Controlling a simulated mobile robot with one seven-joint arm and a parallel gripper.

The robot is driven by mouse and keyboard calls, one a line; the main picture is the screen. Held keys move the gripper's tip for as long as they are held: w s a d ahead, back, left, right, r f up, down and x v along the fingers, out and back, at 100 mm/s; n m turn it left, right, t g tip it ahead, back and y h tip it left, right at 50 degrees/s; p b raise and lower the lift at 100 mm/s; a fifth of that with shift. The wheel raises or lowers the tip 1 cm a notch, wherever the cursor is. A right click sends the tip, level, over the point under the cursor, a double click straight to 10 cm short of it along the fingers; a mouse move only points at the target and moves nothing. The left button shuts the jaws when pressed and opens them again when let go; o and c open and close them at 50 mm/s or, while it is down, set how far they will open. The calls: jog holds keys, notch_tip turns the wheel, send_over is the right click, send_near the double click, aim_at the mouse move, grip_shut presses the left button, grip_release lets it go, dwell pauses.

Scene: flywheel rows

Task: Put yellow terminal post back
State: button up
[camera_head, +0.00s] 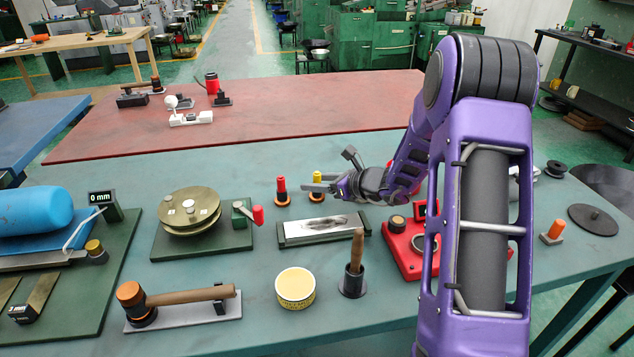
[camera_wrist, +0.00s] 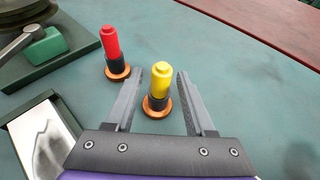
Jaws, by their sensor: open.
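The yellow terminal post (camera_head: 318,178) stands upright on the teal table, with a black lower part and a copper-coloured round base. In the wrist view the yellow terminal post (camera_wrist: 160,82) is between the two fingers of my gripper (camera_wrist: 158,95), with a gap on each side. My gripper (camera_head: 318,186) is open and holds nothing. A matching red post (camera_head: 281,186) stands upright just left of it. The red post (camera_wrist: 110,45) is outside the left finger in the wrist view.
A green-based disc device (camera_head: 190,210) stands to the left, and a red block (camera_head: 404,250) to the right. Bare table (camera_wrist: 225,60) lies beyond the yellow post.

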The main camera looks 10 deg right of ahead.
jog(key=shift+r, duration=0.3)
jog(key=p+v, duration=0.1)
jog(key=v, duration=1.1)
jog(key=shift+f, duration=0.15)
